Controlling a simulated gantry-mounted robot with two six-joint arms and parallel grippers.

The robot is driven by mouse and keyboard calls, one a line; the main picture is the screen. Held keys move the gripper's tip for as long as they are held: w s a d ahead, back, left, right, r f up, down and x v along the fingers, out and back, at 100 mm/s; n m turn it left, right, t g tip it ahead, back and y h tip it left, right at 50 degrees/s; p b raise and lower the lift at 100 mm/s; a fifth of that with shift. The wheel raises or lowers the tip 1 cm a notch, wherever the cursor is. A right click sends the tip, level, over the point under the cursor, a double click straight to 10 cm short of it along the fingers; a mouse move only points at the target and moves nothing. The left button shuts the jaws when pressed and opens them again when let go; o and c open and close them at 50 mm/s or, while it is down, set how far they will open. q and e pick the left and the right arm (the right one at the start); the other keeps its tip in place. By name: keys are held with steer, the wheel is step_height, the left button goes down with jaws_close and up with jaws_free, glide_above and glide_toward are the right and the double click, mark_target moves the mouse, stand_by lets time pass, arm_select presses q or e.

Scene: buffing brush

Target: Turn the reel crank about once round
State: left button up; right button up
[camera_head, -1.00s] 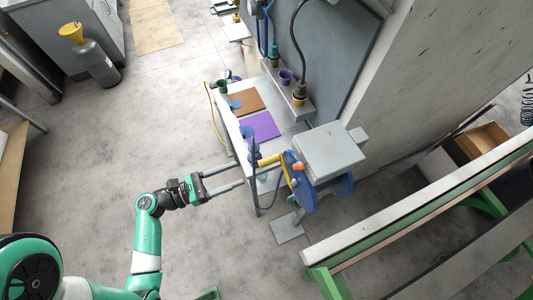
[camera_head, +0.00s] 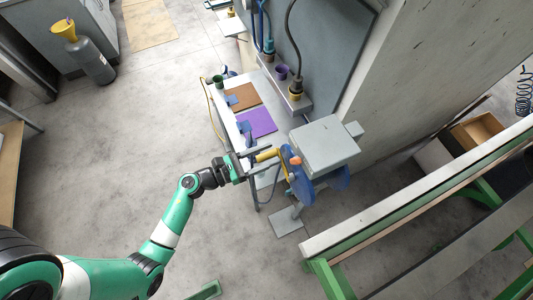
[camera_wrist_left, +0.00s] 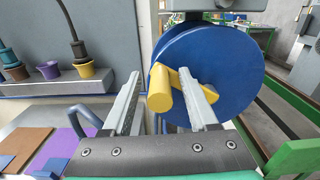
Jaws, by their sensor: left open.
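The reel is a blue disc (camera_wrist_left: 212,70) on a stand, with a yellow crank on its face. The crank's yellow handle (camera_wrist_left: 160,88) points toward my left gripper in the left wrist view; the handle also shows in the head view (camera_head: 267,155). My left gripper (camera_wrist_left: 166,98) is open, with one finger on each side of the handle. I cannot tell whether either finger touches it. In the head view the left gripper (camera_head: 262,160) is at the crank side of the reel. My right gripper is not in view.
A grey box (camera_head: 324,145) sits above the reel. A bench with a purple mat (camera_head: 257,123) and a brown mat (camera_head: 243,97) stands beside it. A green-framed bench (camera_head: 420,193) is at the right. The floor at the left is open.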

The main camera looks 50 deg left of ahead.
arm_select(q)
jaws_close()
stand_by(1.4)
